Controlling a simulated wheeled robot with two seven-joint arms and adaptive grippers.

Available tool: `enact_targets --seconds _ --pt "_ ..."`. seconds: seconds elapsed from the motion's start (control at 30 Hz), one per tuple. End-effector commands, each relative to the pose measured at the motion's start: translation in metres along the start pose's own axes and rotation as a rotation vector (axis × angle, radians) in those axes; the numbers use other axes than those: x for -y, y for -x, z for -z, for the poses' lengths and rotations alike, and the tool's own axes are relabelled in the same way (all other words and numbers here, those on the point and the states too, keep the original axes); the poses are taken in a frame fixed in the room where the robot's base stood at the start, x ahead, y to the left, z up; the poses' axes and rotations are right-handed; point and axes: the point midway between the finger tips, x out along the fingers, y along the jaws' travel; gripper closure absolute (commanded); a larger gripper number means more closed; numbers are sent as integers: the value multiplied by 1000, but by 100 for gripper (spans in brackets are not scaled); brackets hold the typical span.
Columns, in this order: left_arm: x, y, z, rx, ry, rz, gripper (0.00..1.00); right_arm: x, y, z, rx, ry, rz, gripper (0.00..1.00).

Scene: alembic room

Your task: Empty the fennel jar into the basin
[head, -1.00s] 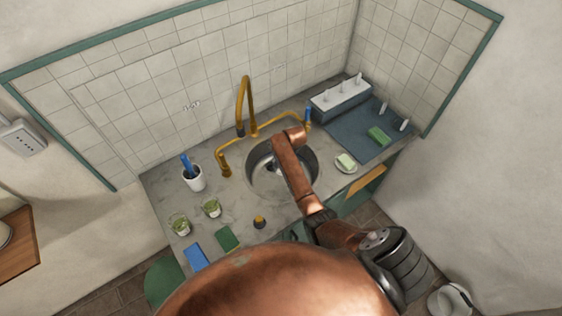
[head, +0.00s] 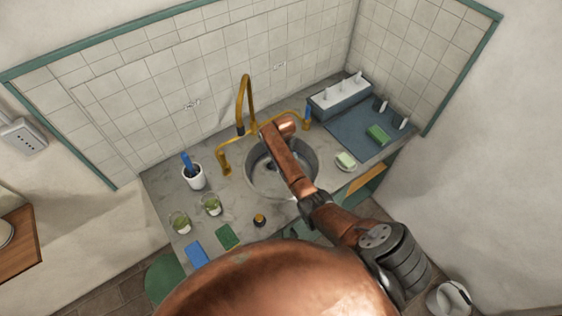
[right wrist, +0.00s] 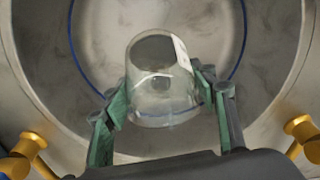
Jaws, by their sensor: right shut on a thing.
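In the right wrist view, my right gripper (right wrist: 162,96) is shut on a clear glass jar (right wrist: 152,82) with a pale label at its right side. The fingers press on both sides of it. No contents show inside; I see grey metal through the glass. Whether this is the fennel jar cannot be read. The jar is over the round steel basin (right wrist: 282,55), which also shows in the head view (head: 254,181). There my right arm covers part of the basin and hides the gripper and jar. I cannot tell what lies in the basin below the jar. My left gripper is not in view.
Brass taps (head: 243,105) rise behind the basin. Two glasses with green contents (head: 211,205) (head: 180,222), a cup with a blue-handled brush (head: 193,177), a green sponge (head: 228,237) and a blue sponge (head: 196,255) stand left. A soap dish (head: 346,162) sits right.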

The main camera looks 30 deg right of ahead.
Motion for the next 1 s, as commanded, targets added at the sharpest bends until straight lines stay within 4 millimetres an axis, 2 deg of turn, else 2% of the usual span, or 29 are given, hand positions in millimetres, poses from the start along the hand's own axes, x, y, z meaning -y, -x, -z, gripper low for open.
enact_targets --seconds 0.53,1.0 --pt "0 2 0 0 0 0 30 0 1 0 -9 0 -1 88" --pt "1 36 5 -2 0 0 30 0 6 0 -211 -1 2 88"
